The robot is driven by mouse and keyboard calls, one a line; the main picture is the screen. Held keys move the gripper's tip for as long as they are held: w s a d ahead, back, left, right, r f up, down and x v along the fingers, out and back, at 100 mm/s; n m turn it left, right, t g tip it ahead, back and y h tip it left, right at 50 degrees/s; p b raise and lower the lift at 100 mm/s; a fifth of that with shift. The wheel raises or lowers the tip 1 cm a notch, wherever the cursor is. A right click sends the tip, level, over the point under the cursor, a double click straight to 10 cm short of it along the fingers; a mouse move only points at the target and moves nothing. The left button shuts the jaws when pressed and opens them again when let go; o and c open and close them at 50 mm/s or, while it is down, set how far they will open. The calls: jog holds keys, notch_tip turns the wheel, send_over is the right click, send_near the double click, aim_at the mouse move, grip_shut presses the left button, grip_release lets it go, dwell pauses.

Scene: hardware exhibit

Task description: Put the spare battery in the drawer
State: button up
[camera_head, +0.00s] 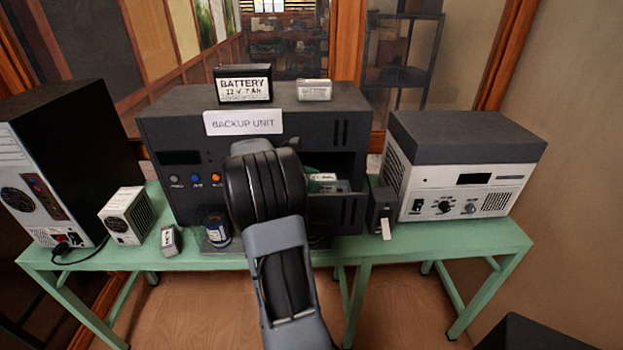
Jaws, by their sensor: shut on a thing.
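A black battery (243,85) with a white label reading "BATTERY 12 V 7 Ah" stands on top of the dark backup unit (178,127). The unit's drawer (348,212), low on its right side, is pulled out. Small items with a white label and something green show in its opening. My arm crosses the front of the unit and covers the drawer's left part. My gripper's fingers are hidden behind the arm, so what they hold does not show.
A smaller pale box (314,90) sits right of the battery. On the green table (140,256) are a blue-black cylinder (217,230), a small grey block (170,241), a white vented box (128,215), a black tower (72,150), a small dark box (382,212) and a white-fronted instrument (458,192).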

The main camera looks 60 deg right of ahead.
jog(key=shift+f, duration=0.6)
jog(key=shift+f+b, duration=0.3)
jog(key=shift+f, duration=0.3)
dwell(0.4)
jog(key=o, duration=1.4)
jog(key=v, duration=1.4)
jog(key=shift+s+a+f, duration=0.1)
